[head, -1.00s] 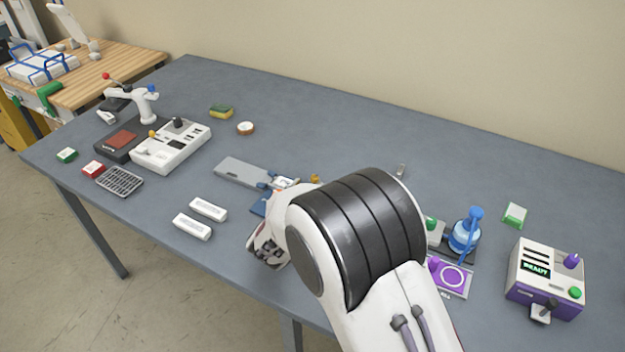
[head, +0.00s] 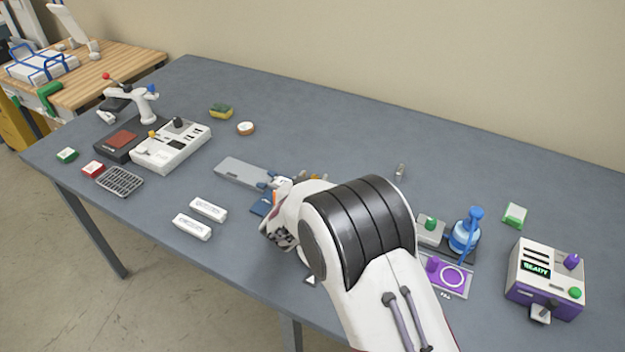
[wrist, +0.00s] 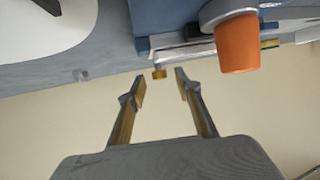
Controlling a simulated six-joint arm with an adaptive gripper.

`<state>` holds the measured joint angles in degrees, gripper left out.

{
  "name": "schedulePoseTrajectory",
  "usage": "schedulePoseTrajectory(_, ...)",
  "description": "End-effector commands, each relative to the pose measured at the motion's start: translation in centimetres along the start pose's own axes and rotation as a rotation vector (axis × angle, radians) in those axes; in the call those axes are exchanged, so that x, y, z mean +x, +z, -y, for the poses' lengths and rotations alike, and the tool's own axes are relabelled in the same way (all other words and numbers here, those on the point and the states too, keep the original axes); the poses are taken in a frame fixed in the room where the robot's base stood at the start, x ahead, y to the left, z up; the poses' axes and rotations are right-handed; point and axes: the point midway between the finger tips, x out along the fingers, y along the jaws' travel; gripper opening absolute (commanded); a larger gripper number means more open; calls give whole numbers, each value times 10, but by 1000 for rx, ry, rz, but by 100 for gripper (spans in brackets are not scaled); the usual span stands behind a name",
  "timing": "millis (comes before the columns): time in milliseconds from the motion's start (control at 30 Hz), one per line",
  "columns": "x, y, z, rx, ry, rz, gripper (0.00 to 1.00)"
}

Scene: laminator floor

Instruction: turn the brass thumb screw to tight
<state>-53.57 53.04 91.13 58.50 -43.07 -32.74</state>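The brass thumb screw (wrist: 159,73) is a small golden knob in the wrist view. It sticks out from the edge of a blue and grey fixture (wrist: 165,17). My gripper (wrist: 160,80) is open, and its two fingers point at the screw. In the picture the screw lies between the fingertips, with a gap on each side; I cannot tell how far beyond them it is. An orange cylinder (wrist: 238,42) is on the fixture to the right of the screw. In the head view my arm hides the fingers and much of the fixture.
A grey plate (head: 240,171) extends left from the fixture. Two white bars (head: 208,210) lie in front of it. The table behind the fixture is clear.

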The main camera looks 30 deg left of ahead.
Motion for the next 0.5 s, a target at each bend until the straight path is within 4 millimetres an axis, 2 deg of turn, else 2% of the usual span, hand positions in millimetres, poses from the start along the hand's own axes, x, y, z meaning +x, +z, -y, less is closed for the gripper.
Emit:
schedulePoseTrajectory(67,0,0,0,0,0,0,34)
schedulePoseTrajectory(200,0,0,0,0,0,0,0)
schedulePoseTrajectory(500,0,0,0,1,3,0,0)
